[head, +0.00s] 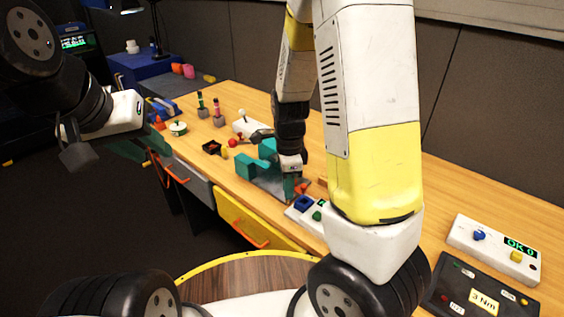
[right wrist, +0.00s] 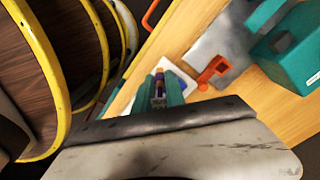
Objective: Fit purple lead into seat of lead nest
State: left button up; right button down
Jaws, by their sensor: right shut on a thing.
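My right gripper (head: 290,190) is over the table beside a white box. In the right wrist view its teal fingers (right wrist: 159,92) are shut on a small, slim purple piece with an orange part, which I take to be the purple lead (right wrist: 158,80). The lead is in front of the white box (right wrist: 183,84); I cannot tell whether they touch. In the head view that box (head: 293,213) carries a blue square part and a green knob. I cannot make out the lead nest or its seat for sure. My left gripper (head: 128,150) hangs left of the table; its opening is unclear.
A teal clamp-like fixture (head: 250,170) on a grey plate stands left of my right gripper, with an orange handle (right wrist: 212,72) close by. Small items stand farther back. A white control box (head: 493,248) and dark panel (head: 480,290) lie at the right. An open yellow drawer (head: 250,218) juts out in front.

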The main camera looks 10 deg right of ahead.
jog(key=w+d, duration=0.1)
jog(key=w, duration=0.3)
jog(key=w+d, duration=0.1)
jog(key=w, duration=0.3)
jog(key=w+d+f, duration=0.1)
jog(key=w, duration=0.3)
jog(key=shift+w+d+f, duration=0.1)
jog(key=shift+d, duration=0.15)
jog(key=shift+f, duration=1.75)
jog(key=shift+f, duration=0.1)
jog(key=c, duration=1.4)
grip_release()
